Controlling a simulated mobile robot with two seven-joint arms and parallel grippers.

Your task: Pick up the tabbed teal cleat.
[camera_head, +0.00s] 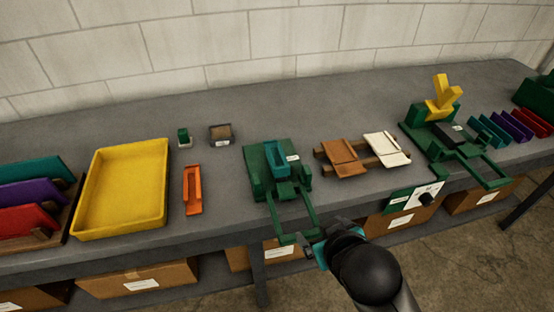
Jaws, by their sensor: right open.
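A teal piece (276,159) sits in the middle of the green fixture (257,178) at the centre of the bench. More teal strips (487,131) lie in a row at the right, beside a purple strip (508,125) and a red one (530,121). I cannot tell from here which teal piece has tabs. My right gripper (318,247) is open, at the bench's front edge, close to the end of the green fixture's handle. It is well short of the teal piece. My own arm hides part of the view behind it. My left gripper is out of view.
A yellow tray (78,232) and an orange channel (193,190) are at the left. A rack of coloured panels (32,172) stands beyond. Brown (341,157) and cream (386,149) plates lie right of centre. A second green fixture (415,117) holds a yellow V-shaped piece (442,98).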

